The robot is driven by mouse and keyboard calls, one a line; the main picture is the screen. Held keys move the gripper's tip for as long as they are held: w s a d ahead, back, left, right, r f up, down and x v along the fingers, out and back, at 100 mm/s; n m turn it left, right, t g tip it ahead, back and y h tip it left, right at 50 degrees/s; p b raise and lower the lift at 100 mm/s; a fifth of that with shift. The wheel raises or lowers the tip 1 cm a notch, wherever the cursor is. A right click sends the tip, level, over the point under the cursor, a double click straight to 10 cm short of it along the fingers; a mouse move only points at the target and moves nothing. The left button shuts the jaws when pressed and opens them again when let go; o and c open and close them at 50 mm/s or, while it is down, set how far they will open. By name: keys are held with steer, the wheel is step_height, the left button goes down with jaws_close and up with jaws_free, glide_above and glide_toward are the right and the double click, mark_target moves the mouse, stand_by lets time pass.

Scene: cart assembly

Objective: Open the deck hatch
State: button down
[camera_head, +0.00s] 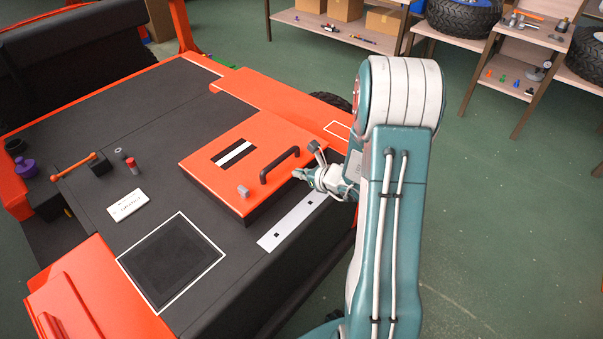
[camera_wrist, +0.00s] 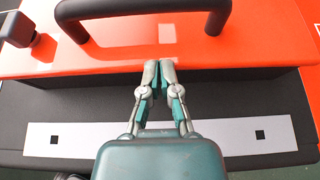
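The deck hatch (camera_head: 215,172) is a raised orange panel with a black and white stripe, and it lies shut on the dark deck. A black bar handle (camera_head: 279,165) stands on it near its front edge; it also shows at the top of the wrist view (camera_wrist: 145,8). A grey latch knob (camera_head: 243,190) sits left of the handle, also seen in the wrist view (camera_wrist: 32,42). My gripper (camera_head: 300,174) is beside the hatch's front edge, apart from the handle. In the wrist view its fingertips (camera_wrist: 159,66) are together with nothing between them.
A light strip with small black squares (camera_head: 293,221) lies along the deck before the hatch. A white label block (camera_head: 127,205), an orange-handled lever (camera_head: 75,167) and a purple knob (camera_head: 26,168) are farther left. Shelves with boxes and tyres stand behind. Green floor is clear at right.

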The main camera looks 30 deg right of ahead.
steer(key=shift+w+a+r, duration=0.1)
steer(key=shift+w+r, duration=0.45)
steer(key=shift+r, duration=0.35)
steer(key=shift+w+a+r+g, duration=0.25)
steer(key=shift+w+a+g, duration=0.05)
steer(key=shift+a+g, duration=0.1)
steer(key=shift+s+d+r+g+h, duration=0.1)
steer(key=shift+r+g+h, duration=0.1)
steer(key=shift+r, duration=0.4)
steer(key=shift+d+r+g+h, duration=0.1)
steer(key=shift+r+g, duration=0.1)
steer(key=shift+r, duration=0.4)
steer(key=shift+d, duration=0.1)
stand_by(0.7)
